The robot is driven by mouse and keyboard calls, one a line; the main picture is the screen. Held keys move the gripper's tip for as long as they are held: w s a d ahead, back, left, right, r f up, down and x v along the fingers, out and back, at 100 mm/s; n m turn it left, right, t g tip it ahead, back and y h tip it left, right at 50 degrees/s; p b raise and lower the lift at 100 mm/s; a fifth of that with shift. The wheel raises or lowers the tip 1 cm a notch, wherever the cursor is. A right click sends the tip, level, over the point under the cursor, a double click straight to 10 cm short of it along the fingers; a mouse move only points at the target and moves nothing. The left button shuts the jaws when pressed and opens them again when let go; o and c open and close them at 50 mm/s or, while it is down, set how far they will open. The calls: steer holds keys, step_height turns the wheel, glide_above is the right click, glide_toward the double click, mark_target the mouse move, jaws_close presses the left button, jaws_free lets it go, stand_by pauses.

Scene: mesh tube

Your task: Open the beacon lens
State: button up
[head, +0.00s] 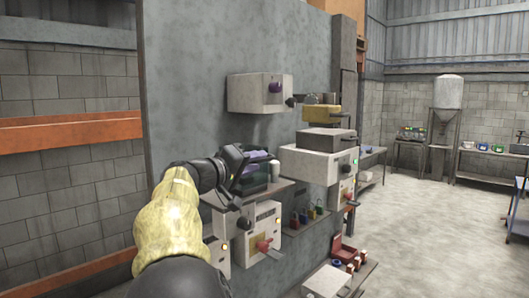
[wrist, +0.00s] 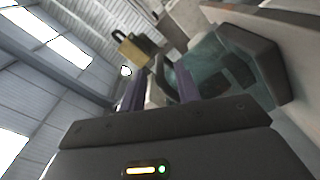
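A dark-framed part with a teal see-through face, which looks like the beacon lens, shows in the wrist view (wrist: 205,62). It also shows in the head view (head: 256,184), just below my gripper, partly hidden by it. My gripper (wrist: 161,84) has its two purple fingers apart, with a dark curved piece and a pale piece showing between or behind them. I cannot tell whether the fingers touch anything. In the head view my gripper (head: 257,160) is at the wall shelf, and its fingertips are hard to make out there.
A grey shelf (head: 230,196) sticks out of the grey wall panel (head: 195,90). Another white box (head: 255,93) hangs above. Open floor (head: 420,240) lies right.

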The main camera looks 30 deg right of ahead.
mark_target(264, 160)
steer(key=p+x, duration=0.1)
steer(key=x, duration=0.3)
steer(key=shift+d, duration=0.1)
steer(key=shift+w, duration=0.1)
jaws_close()
steer(key=shift+s+r+g, duration=0.1)
steer(key=shift+s+g, duration=0.15)
steer(key=shift+g, duration=0.05)
